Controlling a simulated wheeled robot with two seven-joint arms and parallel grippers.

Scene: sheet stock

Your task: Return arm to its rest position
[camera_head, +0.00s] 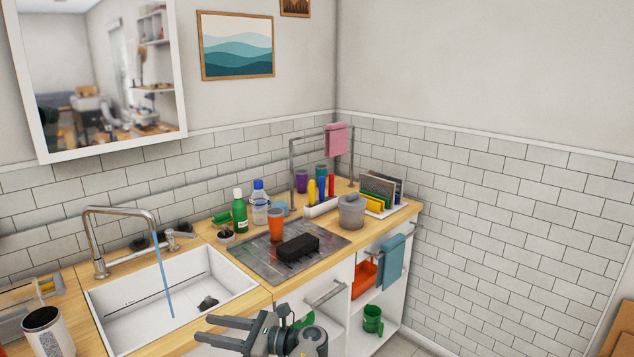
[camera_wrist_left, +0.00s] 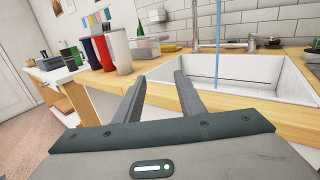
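My left gripper (camera_head: 206,329) is at the bottom middle of the head view, in front of the counter's front edge and the white sink. Its two fingers point left and are spread apart. In the left wrist view the fingers (camera_wrist_left: 158,88) also stand apart with nothing between them. They point toward the counter edge and the sink. My right gripper is in neither view.
Water runs from the tap (camera_head: 123,215) into the sink (camera_head: 105,312). Several cups, including a red one (camera_wrist_left: 103,53), stand left in the wrist view.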

